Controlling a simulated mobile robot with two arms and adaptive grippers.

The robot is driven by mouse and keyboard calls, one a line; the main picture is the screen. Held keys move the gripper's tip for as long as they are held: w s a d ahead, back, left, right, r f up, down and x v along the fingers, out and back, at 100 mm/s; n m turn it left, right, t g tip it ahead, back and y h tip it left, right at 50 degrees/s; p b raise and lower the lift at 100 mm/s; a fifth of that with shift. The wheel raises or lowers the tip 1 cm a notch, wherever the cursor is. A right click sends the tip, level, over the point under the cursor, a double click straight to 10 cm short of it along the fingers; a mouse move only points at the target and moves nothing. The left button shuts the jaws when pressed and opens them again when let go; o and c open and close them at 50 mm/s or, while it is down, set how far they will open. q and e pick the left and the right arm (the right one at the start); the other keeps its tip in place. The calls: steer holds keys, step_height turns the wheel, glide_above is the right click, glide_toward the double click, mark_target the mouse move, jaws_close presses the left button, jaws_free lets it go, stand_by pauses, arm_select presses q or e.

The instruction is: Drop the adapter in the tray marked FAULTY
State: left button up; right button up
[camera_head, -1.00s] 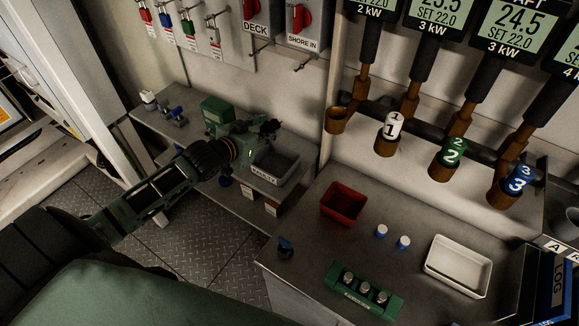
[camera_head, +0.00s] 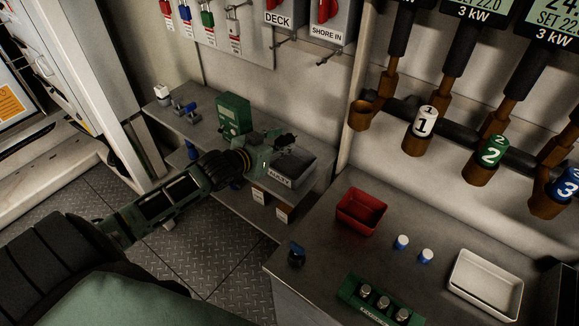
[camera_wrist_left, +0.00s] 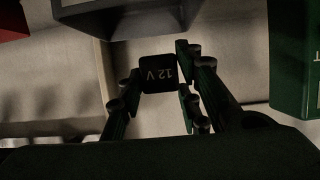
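The adapter (camera_wrist_left: 158,73) is a small dark block marked 12 V, seen in the left wrist view between the fingers of my left gripper (camera_wrist_left: 157,85), which look shut on its sides. In the head view my left gripper (camera_head: 280,145) is over the lower left bench, at the back left edge of the grey tray (camera_head: 281,182) marked FAULTY. The adapter is hard to make out there against the dark fingertips. The tray's grey wall (camera_wrist_left: 150,22) shows at the top of the left wrist view. My right gripper is not in view.
A green box (camera_head: 233,115) stands on the bench behind my left gripper. A red tray (camera_head: 361,212), a white tray (camera_head: 486,284), two blue-and-white caps and a green rack (camera_head: 380,300) are on the right bench. Padlocks hang on the wall above.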

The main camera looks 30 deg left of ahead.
arm_select(q)
steer(key=o, duration=0.5)
steer(key=shift+c, duration=0.2)
steer(key=d+v, duration=0.1)
steer(key=v, duration=1.1)
steer(key=shift+a, duration=0.45)
steer(key=s+a+f+n+g+y, duration=0.15)
steer(key=a+f, duration=0.25)
steer(key=f, duration=0.5)
steer(key=s+a+f+n+g+y, duration=0.1)
steer(key=s+a+f, duration=0.25)
steer(key=f, duration=0.55)
steer(key=s+f+g, duration=0.2)
steer(key=s+f, duration=0.2)
steer(key=f, duration=0.4)
steer(key=s+f+g, duration=0.2)
steer(key=s+f, duration=0.3)
steer(key=f, duration=0.4)
steer(key=s+d+f+m+g, duration=0.2)
steer(key=s+d+f+g, duration=0.1)
steer(key=s+d+f, duration=0.7)
steer(key=s+d+f+m+g+h, duration=0.1)
steer(key=s+d+f+m+g, duration=0.1)
steer(key=s+d+f, duration=0.8)
steer(key=s+d+g, duration=0.1)
steer(key=s+d, duration=0.1)
steer(key=s, duration=0.3)
steer(key=shift+s+d+f, duration=0.2)
steer(key=shift+d+f, duration=0.2)
